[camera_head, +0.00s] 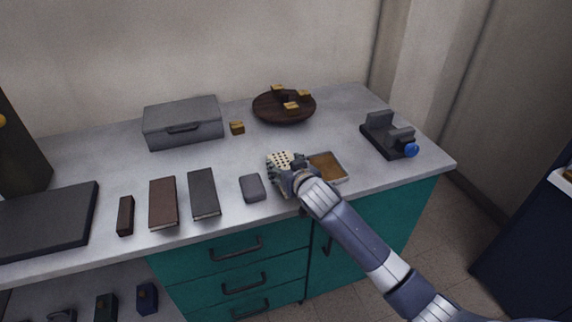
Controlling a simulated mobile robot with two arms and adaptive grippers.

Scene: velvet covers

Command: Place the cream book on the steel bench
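My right gripper (287,171) is over the front middle of a grey-topped bench (220,160) with teal drawers, which may be the steel bench. A cream, dark-spotted surface (284,159) shows at the gripper's far end. I cannot tell if it is the cream book or what it belongs to. The fingers are seen from above and behind, so whether they are shut on something is hidden. A brown book (163,203) and a dark grey book (204,194) lie on the bench to the left. My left gripper is out of view.
A shallow tray (345,178) with a tan inside lies right of the gripper. A grey case (183,124), a dark round dish (266,112) with yellowish blocks, and a black holder (378,139) stand farther back. A small grey block (252,188) sits close on the left.

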